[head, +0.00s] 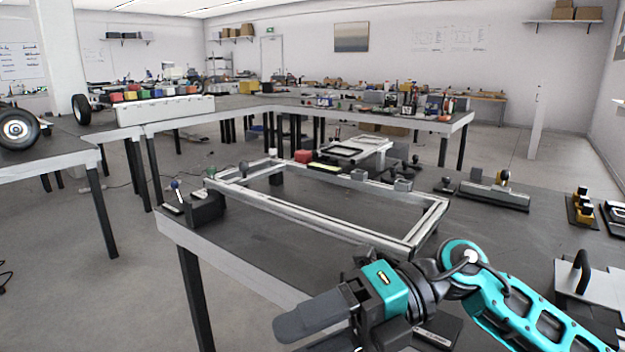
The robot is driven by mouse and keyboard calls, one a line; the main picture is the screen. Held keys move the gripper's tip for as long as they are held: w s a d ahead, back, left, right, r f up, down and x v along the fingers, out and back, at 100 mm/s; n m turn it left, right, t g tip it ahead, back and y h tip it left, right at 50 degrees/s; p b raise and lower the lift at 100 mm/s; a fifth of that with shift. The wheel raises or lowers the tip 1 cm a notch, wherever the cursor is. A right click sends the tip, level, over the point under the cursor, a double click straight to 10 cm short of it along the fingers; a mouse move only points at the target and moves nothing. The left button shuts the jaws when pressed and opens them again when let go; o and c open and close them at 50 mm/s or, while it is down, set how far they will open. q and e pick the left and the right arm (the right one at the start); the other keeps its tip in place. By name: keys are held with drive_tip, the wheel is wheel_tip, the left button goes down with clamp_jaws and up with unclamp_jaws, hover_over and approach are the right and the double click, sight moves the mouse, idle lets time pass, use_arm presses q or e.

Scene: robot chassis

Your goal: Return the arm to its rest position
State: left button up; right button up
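My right arm (530,305), teal and black, reaches in from the lower right. Its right gripper (290,326) points left, in front of the near edge of the dark workbench (480,235). The grey fingers are seen from the side and overlap, so I cannot tell whether they are apart or together. Nothing shows held in them. My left arm and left gripper are out of view.
A silver rectangular chassis frame (310,218) lies on the workbench beyond my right arm. A black block (205,207) sits at the bench's left corner. A plate with a black handle (590,285) is at the right. Open floor (90,290) lies left of the bench.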

drive_tip(key=w+d+f+m+t+y, duration=0.1)
drive_tip(key=w+d+m+t+y, duration=0.15)
drive_tip(key=m+t, duration=0.8)
drive_tip(key=w+d+m+t+y, duration=0.15)
drive_tip(key=w+m+t, duration=0.25)
drive_tip(key=m+t, duration=0.6)
drive_tip(key=w+d+f+m+t+h, duration=0.2)
drive_tip(key=d+f+m+t+h, duration=0.15)
drive_tip(key=f+m+h, duration=0.65)
drive_tip(key=s+d+f+m+g+h, duration=0.35)
drive_tip(key=s+f, duration=0.25)
drive_tip(key=f, duration=0.4)
drive_tip(key=s+d+f+m+g+h, duration=0.2)
drive_tip(key=s+d+f+m+g, duration=0.25)
drive_tip(key=s+f, duration=0.4)
use_arm(q)
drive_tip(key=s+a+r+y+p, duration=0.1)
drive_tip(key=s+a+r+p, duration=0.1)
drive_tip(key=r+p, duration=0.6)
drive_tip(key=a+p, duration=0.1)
drive_tip(key=p, duration=0.4)
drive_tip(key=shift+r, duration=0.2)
use_arm(e)
wheel_tip(320, 180, up, 8)
drive_tip(key=d+h, duration=0.1)
drive_tip(key=d, duration=0.1)
drive_tip(key=shift+w+d+m, duration=0.3)
drive_tip(key=shift+w+m, duration=0.05)
drive_tip(key=shift+w, duration=0.1)
